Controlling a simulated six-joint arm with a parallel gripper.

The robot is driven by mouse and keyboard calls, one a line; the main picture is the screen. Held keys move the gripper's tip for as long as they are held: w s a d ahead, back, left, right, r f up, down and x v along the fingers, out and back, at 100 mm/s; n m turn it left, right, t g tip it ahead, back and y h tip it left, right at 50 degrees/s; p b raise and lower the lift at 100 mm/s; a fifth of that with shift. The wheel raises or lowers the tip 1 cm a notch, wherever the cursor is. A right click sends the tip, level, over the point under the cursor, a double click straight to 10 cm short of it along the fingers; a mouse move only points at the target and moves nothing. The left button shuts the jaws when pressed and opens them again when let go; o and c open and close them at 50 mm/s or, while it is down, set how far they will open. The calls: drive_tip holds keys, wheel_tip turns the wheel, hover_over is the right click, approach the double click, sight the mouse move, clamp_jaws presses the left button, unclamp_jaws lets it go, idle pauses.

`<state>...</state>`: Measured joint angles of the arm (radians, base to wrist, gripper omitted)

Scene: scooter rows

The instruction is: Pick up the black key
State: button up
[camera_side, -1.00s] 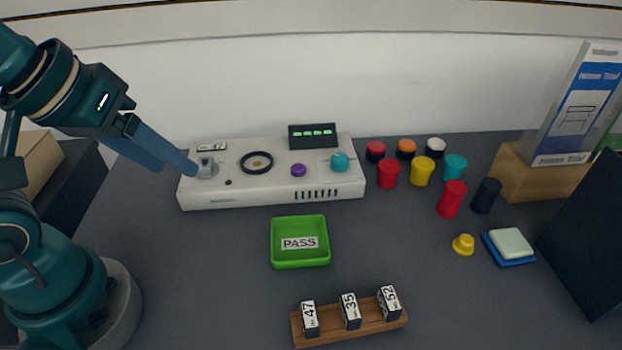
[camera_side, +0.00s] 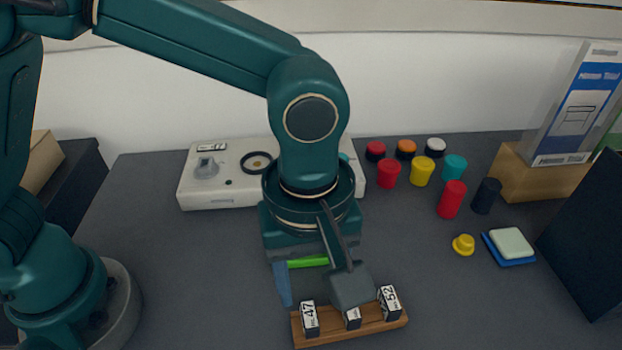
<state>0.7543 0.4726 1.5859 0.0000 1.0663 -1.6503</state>
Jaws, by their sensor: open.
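I cannot make out a thing that is clearly a black key. My gripper (camera_side: 318,288) points down over the front middle of the table, its jaws open and apart. One finger hangs at the left and the other is just above the wooden rack (camera_side: 335,336). The rack holds black-and-white numbered blocks: 47 (camera_side: 310,319) at left, a middle block (camera_side: 352,318) partly hidden by the right finger, and 52 (camera_side: 389,303) at right. I cannot tell whether the finger touches the middle block.
My arm covers much of the grey-white console (camera_side: 225,200) and the green tray (camera_side: 308,262). Red, yellow, teal and black cylinders (camera_side: 486,196) stand at right, near a yellow knob (camera_side: 463,244) and a blue pad (camera_side: 513,262). A dark panel (camera_side: 590,240) bounds the right.

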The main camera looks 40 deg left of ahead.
sight(310, 313)
drive_tip(key=shift+s+d+f, duration=0.15)
drive_tip(key=shift+s+f, duration=0.25)
drive_tip(key=shift+f, duration=2.4)
clamp_jaws()
